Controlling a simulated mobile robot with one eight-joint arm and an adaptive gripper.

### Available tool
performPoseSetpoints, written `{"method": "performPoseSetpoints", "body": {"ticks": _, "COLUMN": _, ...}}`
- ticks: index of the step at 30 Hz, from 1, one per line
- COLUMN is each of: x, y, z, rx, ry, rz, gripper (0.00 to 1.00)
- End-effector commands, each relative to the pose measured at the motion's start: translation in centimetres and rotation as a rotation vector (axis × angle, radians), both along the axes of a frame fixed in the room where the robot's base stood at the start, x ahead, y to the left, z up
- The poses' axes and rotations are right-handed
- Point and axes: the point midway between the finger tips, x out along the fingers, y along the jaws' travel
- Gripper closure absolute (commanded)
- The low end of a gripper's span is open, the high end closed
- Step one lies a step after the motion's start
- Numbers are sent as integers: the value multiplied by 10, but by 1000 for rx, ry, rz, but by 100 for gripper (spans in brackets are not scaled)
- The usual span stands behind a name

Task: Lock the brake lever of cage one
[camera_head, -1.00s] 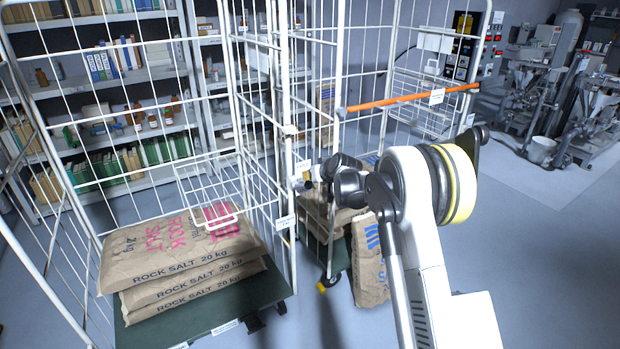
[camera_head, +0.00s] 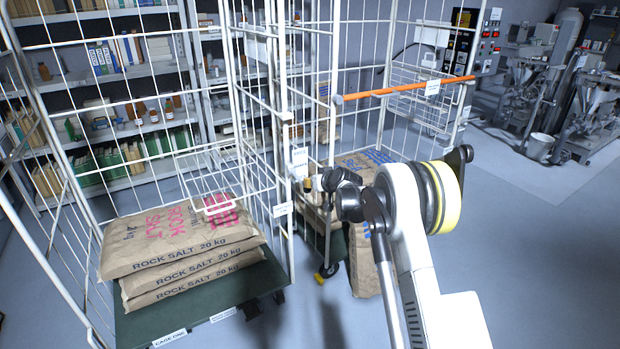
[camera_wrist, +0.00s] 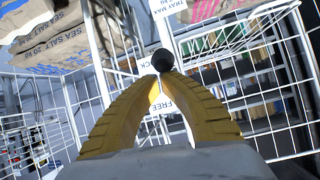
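Cage one, a white wire roll cage with a "CAGE ONE" label (camera_head: 170,338) on its dark green base, stands at left in the head view. My gripper (camera_head: 308,184) is beside the cage's right-hand post, at about mid-height. In the wrist view, the yellow fingertips of my gripper (camera_wrist: 160,77) come together just below a round black knob (camera_wrist: 163,60), which appears to belong to the brake lever. I cannot tell whether they touch it. A label reading "FREE" (camera_wrist: 172,108) shows between the fingers, and another ending in "CK" is partly hidden behind them.
Rock salt sacks (camera_head: 185,245) lie stacked in cage one. A second cage with an orange bar (camera_head: 400,90) stands close on the right, with sacks (camera_head: 365,265) at its base. Wire mesh (camera_wrist: 275,125) surrounds my gripper closely. Floor at right (camera_head: 540,260) is clear.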

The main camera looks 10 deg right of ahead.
Motion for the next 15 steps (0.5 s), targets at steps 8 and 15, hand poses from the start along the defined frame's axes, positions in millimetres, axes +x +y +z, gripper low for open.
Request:
{"method": "performPoseSetpoints", "body": {"ticks": 8, "x": -1, "y": 0, "z": -30, "rx": 0, "ry": 0, "rz": 0, "gripper": 100}}
{"method": "performPoseSetpoints", "body": {"ticks": 15, "x": 1, "y": 0, "z": -45, "rx": 0, "ry": 0, "rz": 0, "gripper": 100}}
